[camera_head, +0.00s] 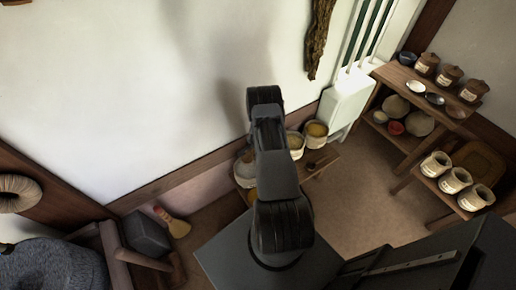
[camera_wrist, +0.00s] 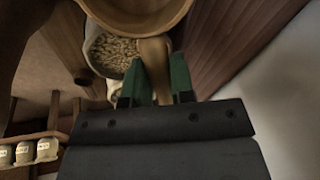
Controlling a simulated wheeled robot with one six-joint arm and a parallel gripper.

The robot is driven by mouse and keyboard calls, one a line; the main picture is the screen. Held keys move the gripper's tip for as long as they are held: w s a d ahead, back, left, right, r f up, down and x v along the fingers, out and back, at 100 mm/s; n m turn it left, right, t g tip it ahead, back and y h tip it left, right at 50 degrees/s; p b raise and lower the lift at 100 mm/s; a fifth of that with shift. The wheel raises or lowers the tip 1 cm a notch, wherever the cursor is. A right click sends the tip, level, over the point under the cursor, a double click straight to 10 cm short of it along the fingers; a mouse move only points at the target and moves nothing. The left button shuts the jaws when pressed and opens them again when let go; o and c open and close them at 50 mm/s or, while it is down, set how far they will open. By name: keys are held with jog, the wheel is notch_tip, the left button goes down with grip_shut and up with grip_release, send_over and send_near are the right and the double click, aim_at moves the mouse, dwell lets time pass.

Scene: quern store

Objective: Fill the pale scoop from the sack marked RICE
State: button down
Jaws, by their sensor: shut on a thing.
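My gripper (camera_wrist: 157,76) has two green fingertips in the wrist view. It is shut on a tan, handle-like piece that I take for the pale scoop (camera_wrist: 154,57). A rounded tan vessel (camera_wrist: 141,22) at the top edge is cut off; I cannot tell whether it joins the held piece. Just beyond the fingers is a grey-rimmed container of coarse pale pieces (camera_wrist: 113,52). In the head view my arm hides the gripper and scoop. Open sacks stand by the wall, including one with yellow contents (camera_head: 316,132). I cannot read a RICE mark.
The sacks stand on a low wooden bench (camera_head: 322,164) against the wall. At the right are shelves (camera_head: 403,75) with jars and bowls, and a lower stand with pale pots (camera_head: 455,180). A brush (camera_head: 175,226) lies at the left. Floor (camera_head: 375,205) is clear between.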

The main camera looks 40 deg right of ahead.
jog(key=shift+d+f+b, duration=0.1)
jog(key=shift+f+b, duration=0.05)
jog(key=shift+b, duration=0.45)
jog(key=b, duration=0.6)
jog(key=shift+w+d+t+h, duration=0.1)
jog(key=shift+w+t+h, duration=0.1)
jog(key=shift+t+h, duration=0.15)
jog(key=b, duration=0.7)
jog(key=shift+s+a+t, duration=0.2)
jog(key=shift+s+t, duration=0.1)
jog(key=shift+t, duration=0.05)
jog(key=t+h+b, duration=0.1)
jog(key=b, duration=0.5)
jog(key=shift+b, duration=0.35)
